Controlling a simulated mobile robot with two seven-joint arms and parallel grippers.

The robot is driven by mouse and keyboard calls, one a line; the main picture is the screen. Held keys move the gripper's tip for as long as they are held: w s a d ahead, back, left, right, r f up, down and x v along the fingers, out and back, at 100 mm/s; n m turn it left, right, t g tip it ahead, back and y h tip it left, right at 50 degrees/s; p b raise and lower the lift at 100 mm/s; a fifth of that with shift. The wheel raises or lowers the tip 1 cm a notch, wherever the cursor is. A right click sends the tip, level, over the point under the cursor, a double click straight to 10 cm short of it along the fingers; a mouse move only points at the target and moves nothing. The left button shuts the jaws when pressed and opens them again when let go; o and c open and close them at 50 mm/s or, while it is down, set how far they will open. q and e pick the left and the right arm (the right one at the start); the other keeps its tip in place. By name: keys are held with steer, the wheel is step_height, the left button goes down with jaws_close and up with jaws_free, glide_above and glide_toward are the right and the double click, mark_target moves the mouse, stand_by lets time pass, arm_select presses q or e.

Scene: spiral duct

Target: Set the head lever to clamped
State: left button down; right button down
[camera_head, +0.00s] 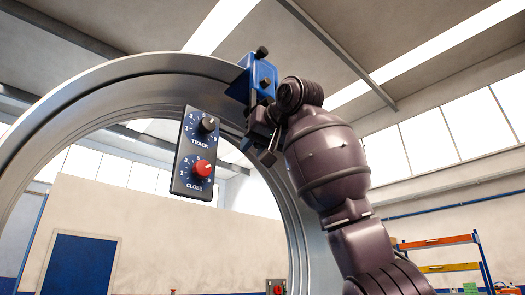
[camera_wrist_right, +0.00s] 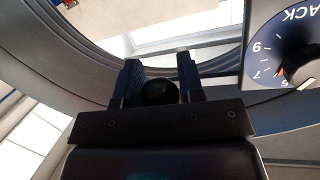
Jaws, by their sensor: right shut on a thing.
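A blue head unit (camera_head: 238,86) with black knobs is mounted on the upper right of a large grey ring-shaped duct (camera_head: 120,72). My right gripper (camera_head: 258,138) is beside the duct rim, just below the blue unit. In the right wrist view, its two dark fingers (camera_wrist_right: 159,72) stand on either side of a round black knob (camera_wrist_right: 159,92), which looks like the end of the head lever. The gripper is shut on it. The lever's shaft and its set position are hidden by the gripper and wrist. My left gripper is in neither view.
A dark control panel (camera_head: 186,166) hangs inside the ring, with a black TRACK dial (camera_head: 207,125) and a red CLOSE dial (camera_head: 202,169). Part of it shows at the right of the wrist view (camera_wrist_right: 254,52). Shelving (camera_head: 438,242) stands far behind on the right.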

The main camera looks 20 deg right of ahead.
steer(key=shift+s+a+r+m, duration=0.2)
steer(key=shift+a+m, duration=0.1)
steer(key=shift+a, duration=0.05)
stand_by(0.3)
steer(key=c, duration=0.8)
jaws_free()
steer(key=shift+a, duration=0.1)
steer(key=shift+o, duration=0.2)
steer(key=shift+s, duration=0.25)
steer(key=b+v, duration=0.2)
steer(key=v, duration=0.8)
steer(key=shift+s, duration=0.15)
